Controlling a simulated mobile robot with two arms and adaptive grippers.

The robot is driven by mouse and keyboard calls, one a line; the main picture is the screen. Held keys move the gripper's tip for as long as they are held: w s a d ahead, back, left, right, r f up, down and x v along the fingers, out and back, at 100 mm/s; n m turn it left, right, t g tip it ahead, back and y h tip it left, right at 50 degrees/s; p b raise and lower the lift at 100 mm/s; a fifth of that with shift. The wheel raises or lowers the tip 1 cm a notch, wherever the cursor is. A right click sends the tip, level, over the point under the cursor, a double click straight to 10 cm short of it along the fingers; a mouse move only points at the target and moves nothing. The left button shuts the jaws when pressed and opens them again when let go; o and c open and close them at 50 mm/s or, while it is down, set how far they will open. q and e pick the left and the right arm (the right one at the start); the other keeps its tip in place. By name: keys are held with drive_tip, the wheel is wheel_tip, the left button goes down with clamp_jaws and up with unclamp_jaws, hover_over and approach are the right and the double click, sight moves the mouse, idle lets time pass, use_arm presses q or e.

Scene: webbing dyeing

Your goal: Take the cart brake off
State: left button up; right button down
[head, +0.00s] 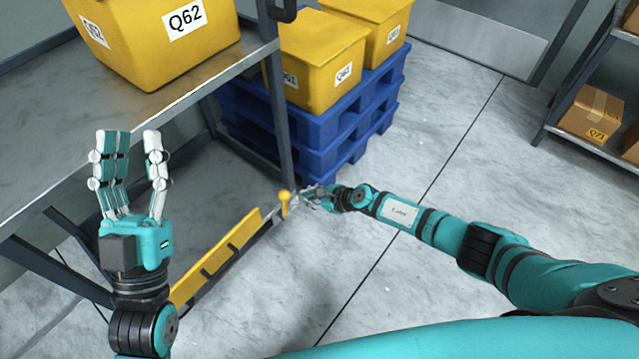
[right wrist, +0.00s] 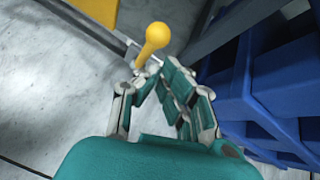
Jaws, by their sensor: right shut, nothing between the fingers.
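A yellow lever with a round knob (head: 284,197) stands up at the right end of a low yellow bar (head: 215,258), near the foot of the grey cart or table frame. The knob also shows in the right wrist view (right wrist: 157,35). My right gripper (head: 308,197) is shut and empty, its fingertips right beside the lever. In the right wrist view the fingertips (right wrist: 150,72) are close to the lever's lower part; whether they touch it I cannot tell. My left gripper (head: 133,150) is open and empty, raised with its fingers pointing up in front of the grey table.
A yellow bin marked Q62 (head: 155,40) stands on the grey table (head: 60,120). Several yellow bins stand on stacked blue pallets (head: 335,135) just behind the right gripper. A shelf with cardboard boxes (head: 590,112) is at the right. The floor in the middle is clear.

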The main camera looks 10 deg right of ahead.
use_arm(q)
drive_tip(key=w+a+f+g+y+p, duration=0.1)
drive_tip(key=w+f+g+y+p, duration=0.1)
drive_tip(key=f+g, duration=0.4)
drive_tip(key=w+a+f+g+y+p, duration=0.15)
drive_tip(key=f+g, duration=0.25)
drive_tip(key=f, duration=0.4)
drive_tip(key=s+a+f+g+y+p, duration=0.3)
drive_tip(key=s+f+g, duration=0.6)
drive_tip(key=f, duration=0.3)
drive_tip(key=shift+s+a+n+p, duration=0.3)
drive_tip(key=shift+s+n, duration=0.1)
drive_tip(key=shift+s, duration=0.4)
